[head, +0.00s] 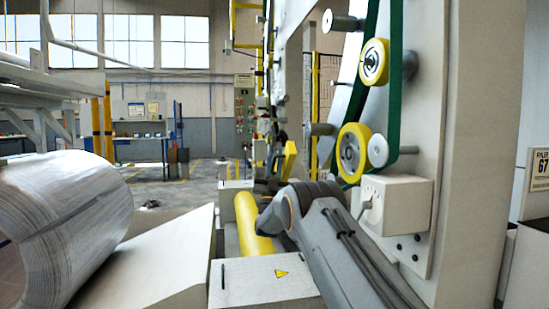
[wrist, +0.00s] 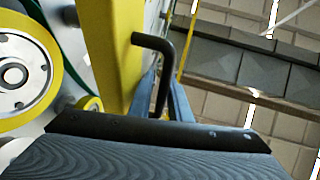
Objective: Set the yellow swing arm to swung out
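The yellow swing arm (wrist: 112,45) fills the upper left of the wrist view as a broad flat bar. A bent black handle (wrist: 155,42) sticks out from its side. In the head view a small yellow part of the arm (head: 289,160) shows just beyond my wrist. My gripper (wrist: 165,98) shows in the wrist view as narrow blue-grey fingers behind a dark ridged housing. The lower part of the handle runs down between or in front of these fingers. The housing hides the handle's lower end, so I cannot tell whether the fingers touch it.
Yellow-rimmed rollers (head: 354,152) and a green belt (head: 393,60) are on the machine frame at right. A grey switch box (head: 396,204) stands close to my arm. A yellow roller (head: 252,225) lies to its left. A large wrapped coil (head: 70,215) is at far left.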

